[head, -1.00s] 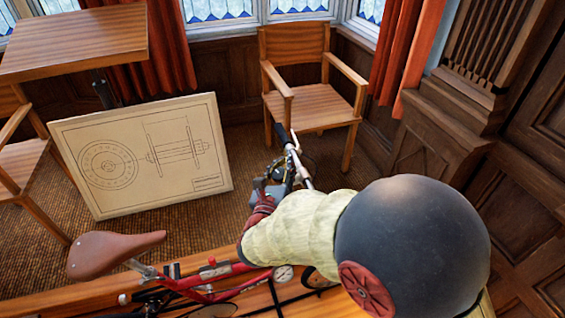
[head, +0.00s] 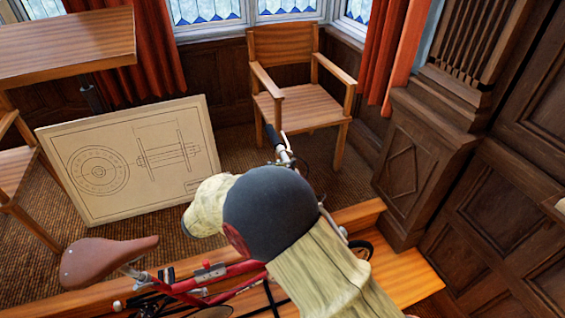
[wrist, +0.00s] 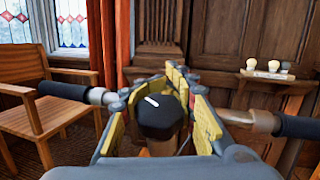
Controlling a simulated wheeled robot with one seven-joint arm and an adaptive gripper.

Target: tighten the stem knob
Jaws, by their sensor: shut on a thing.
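The stem knob (wrist: 160,118) is black, faceted and marked with a white line; it shows in the middle of the wrist view. My gripper (wrist: 162,105) has its yellow-padded fingers on both sides of the knob and is shut on it. The white line points up and to the left. The bicycle's handlebar (wrist: 250,120) runs behind the fingers, with a dark grip on each end. In the head view the red bicycle (head: 235,270) stands below my arm, which hides the knob and my gripper there.
A wooden armchair (head: 300,95) stands beyond the handlebar. A board with a wheel drawing (head: 130,160) leans at the left, behind the brown saddle (head: 108,262). Dark wood panelling (head: 500,210) closes off the right side. A small shelf (wrist: 270,75) bears pale objects.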

